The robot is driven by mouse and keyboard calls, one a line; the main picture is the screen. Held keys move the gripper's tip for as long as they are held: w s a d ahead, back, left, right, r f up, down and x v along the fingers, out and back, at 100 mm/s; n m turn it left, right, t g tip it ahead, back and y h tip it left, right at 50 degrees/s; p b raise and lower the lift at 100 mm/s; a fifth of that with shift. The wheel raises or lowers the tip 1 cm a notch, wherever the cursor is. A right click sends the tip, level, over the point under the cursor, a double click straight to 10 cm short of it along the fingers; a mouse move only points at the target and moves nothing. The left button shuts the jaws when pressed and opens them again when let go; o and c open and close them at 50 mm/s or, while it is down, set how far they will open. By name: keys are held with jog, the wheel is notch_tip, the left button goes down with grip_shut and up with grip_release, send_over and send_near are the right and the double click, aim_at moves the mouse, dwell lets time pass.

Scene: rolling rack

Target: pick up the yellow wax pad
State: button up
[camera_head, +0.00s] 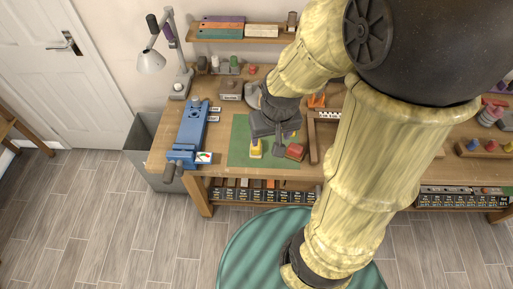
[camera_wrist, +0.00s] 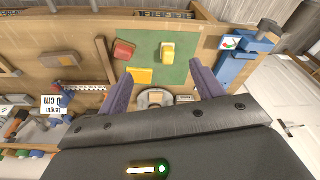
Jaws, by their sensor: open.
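A flat yellow piece (camera_wrist: 140,75), which looks like the yellow wax pad, lies at the edge of a green mat (camera_wrist: 186,72) in the wrist view, just beyond my left finger's tip. A taller yellow block with a pale part (camera_wrist: 167,52) stands on the mat; it also shows in the head view (camera_head: 256,149). A red block (camera_wrist: 124,50) sits at the mat's edge, also in the head view (camera_head: 295,151). My gripper (camera_wrist: 161,69) is open and empty above the mat. In the head view, my gripper (camera_head: 275,133) hides the flat yellow piece.
A blue vise-like tool (camera_head: 190,132) stands left of the mat (camera_head: 238,132). A round grey item (camera_wrist: 155,98) shows between my fingers. A wooden frame (camera_head: 314,138) lies to the mat's right in the head view. A lamp (camera_head: 152,60) stands at the back left.

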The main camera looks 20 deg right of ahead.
jog(key=w+f+m+g+b, duration=0.1)
jog(key=w+f+m+b, duration=0.15)
jog(key=w, duration=0.45)
jog(key=w+f+m+g+b, duration=0.1)
jog(key=w+f, duration=0.3)
jog(key=w, duration=0.2)
jog(key=p, duration=0.3)
send_near(256, 148)
jog(key=f, duration=0.2)
jog(key=w+f, duration=0.1)
jog(key=f, duration=0.1)
jog(key=w+f, duration=0.1)
jog(key=f, duration=0.1)
jog(key=shift+w+d+f, duration=0.1)
jog(key=shift+w+f, duration=0.1)
jog(key=shift+f, duration=0.1)
jog(key=shift+w+f, duration=0.1)
jog(key=shift+f, duration=0.2)
jog(key=shift+s+f+p, duration=0.15)
jog(key=shift+f+p, duration=0.45)
jog(key=shift+f, duration=0.65)
jog(key=shift+s+f+p, duration=0.15)
jog(key=shift+f+p, duration=0.45)
jog(key=shift+f, duration=0.7)
jog(key=shift+d, duration=0.1)
